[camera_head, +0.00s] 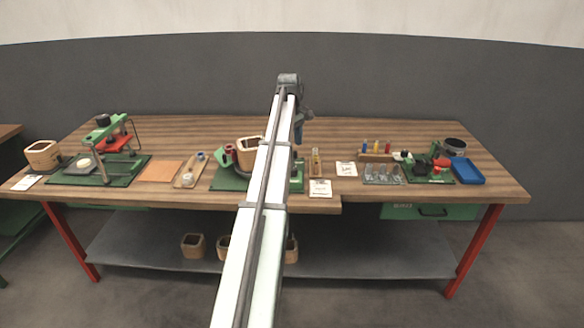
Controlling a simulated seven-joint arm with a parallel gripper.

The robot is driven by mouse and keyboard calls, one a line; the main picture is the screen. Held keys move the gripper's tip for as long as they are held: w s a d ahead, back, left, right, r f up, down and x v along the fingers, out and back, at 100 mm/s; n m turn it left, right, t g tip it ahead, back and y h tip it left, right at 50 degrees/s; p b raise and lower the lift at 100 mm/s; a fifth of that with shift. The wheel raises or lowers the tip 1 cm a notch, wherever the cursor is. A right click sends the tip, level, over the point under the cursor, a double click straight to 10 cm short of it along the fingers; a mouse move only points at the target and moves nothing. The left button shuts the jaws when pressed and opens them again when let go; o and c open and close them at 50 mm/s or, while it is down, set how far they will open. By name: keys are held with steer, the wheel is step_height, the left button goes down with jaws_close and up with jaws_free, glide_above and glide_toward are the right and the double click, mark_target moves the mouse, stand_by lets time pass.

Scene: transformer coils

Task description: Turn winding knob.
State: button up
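A winding station stands at the middle of the bench on a green base (228,180). A square wooden coil former (249,152) sits on it, with a red and green round part (229,150) at its left. My arm crosses in front of the station and hides much of it. I cannot make out for certain which part is the winding knob. My gripper (298,138) hangs at the far end of the arm, just right of the former and above or behind the station. Its fingers are too small to show whether they are open or touch anything.
A green press (105,135) stands at the left, by another wooden former (42,154). Right of my arm are a small bottle (316,163), paper cards (346,169), a rack (377,154), a second green-based device (428,165) and a blue tray (467,171). The bench's back strip is clear.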

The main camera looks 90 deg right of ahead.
steer(key=shift+n+t+h, duration=0.3)
steer(key=shift+n+h, duration=0.1)
steer(key=shift+n, duration=0.3)
step_height(320, 180, down, 10)
steer(key=shift+a+f, duration=0.15)
steer(key=shift+f, duration=0.05)
steer(key=shift+c, duration=0.3)
